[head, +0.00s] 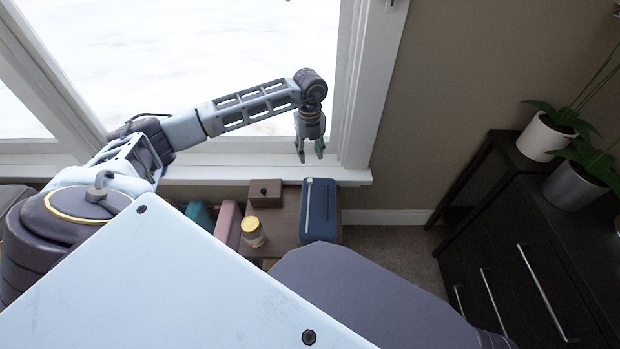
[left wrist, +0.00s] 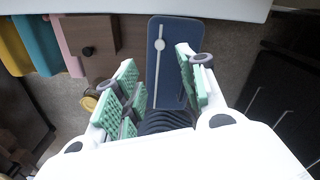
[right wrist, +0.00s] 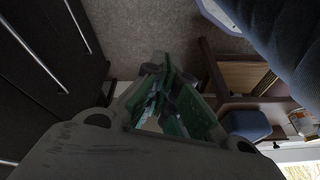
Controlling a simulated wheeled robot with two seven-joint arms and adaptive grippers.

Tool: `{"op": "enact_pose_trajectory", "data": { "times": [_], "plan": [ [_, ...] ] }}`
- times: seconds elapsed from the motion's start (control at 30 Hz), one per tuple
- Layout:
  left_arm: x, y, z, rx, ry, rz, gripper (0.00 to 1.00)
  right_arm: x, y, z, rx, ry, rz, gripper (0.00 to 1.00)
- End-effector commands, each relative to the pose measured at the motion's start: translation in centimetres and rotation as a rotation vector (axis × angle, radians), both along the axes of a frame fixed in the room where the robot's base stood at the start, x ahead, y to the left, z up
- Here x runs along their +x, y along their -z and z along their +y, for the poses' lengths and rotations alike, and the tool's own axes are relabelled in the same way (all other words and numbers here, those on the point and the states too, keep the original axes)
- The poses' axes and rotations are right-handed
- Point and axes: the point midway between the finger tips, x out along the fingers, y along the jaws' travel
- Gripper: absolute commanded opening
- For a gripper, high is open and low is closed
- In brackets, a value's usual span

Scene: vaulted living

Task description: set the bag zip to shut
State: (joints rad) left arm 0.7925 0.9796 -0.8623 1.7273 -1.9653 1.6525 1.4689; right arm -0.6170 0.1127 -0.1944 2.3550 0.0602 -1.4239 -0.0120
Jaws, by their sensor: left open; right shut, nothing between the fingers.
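The blue bag (head: 324,212) lies on a low brown table below the window in the head view. A pale zip track runs along its left side. In the left wrist view the bag (left wrist: 182,72) is at top centre, and a round pale zip slider (left wrist: 159,44) sits on the track near its upper end. My left gripper (head: 311,158) is open and empty, pointing down above the bag's far end, apart from it. My right gripper (right wrist: 165,72) is shut and empty. What looks like the bag's end (right wrist: 247,124) shows right of it in the right wrist view.
A brown box (head: 265,193), a yellow-lidded jar (head: 253,232) and pink and teal items (head: 227,222) sit left of the bag. The window sill (head: 220,172) is behind. A dark drawer cabinet (head: 530,262) with potted plants stands right. Carpet lies between.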

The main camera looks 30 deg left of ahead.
Motion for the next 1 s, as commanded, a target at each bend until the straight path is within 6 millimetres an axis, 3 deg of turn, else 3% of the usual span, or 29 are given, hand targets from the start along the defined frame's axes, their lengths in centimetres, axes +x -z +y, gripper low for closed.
{"op": "enact_pose_trajectory", "data": {
  "times": [0.57,1.0],
  "plan": [
    [0.0,0.5,0.0,0.001,-0.014,0.001,0.41,0.0,0.1,0.0,0.001,0.001,-0.001,0.0],
    [0.0,5.2,0.0,0.0,-0.013,0.001,0.41,0.5,-1.2,0.5,0.027,0.0,-0.046,0.0]
  ]
}}
